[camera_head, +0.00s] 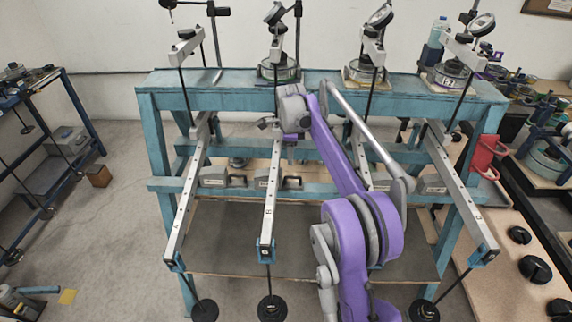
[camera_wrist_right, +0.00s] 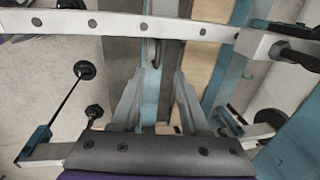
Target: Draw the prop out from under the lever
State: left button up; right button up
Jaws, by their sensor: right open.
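Several pale lever beams slope toward me from the blue frame (camera_head: 330,84); lever A (camera_head: 186,208) is at left, lever B (camera_head: 270,208) beside it, and lever D (camera_head: 458,196) at right. Grey labelled blocks with dark handles, which look like props, sit by the beams: one by A (camera_head: 213,178), one by B (camera_head: 290,184), one by D (camera_head: 431,185). My right gripper (camera_head: 272,125) is high over the upper part of lever B. In the wrist view its open fingers (camera_wrist_right: 160,88) straddle nothing I can make out as held; a beam (camera_wrist_right: 120,23) crosses beyond them. My left gripper is out of view.
Dial gauges on round pots (camera_head: 280,70) line the frame top. Weights (camera_head: 271,309) hang from the front beam ends. A red bracket (camera_head: 485,156) is on the right leg. My right arm hides much of lever C.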

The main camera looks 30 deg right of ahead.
aim_at(291, 177)
jog(key=f, duration=0.3)
jog(key=w+f, duration=0.1)
jog(key=f, duration=0.3)
jog(key=d+f, duration=0.1)
jog(key=f, duration=0.2)
jog(key=shift+w+f, duration=0.15)
grip_shut()
dwell(1.1)
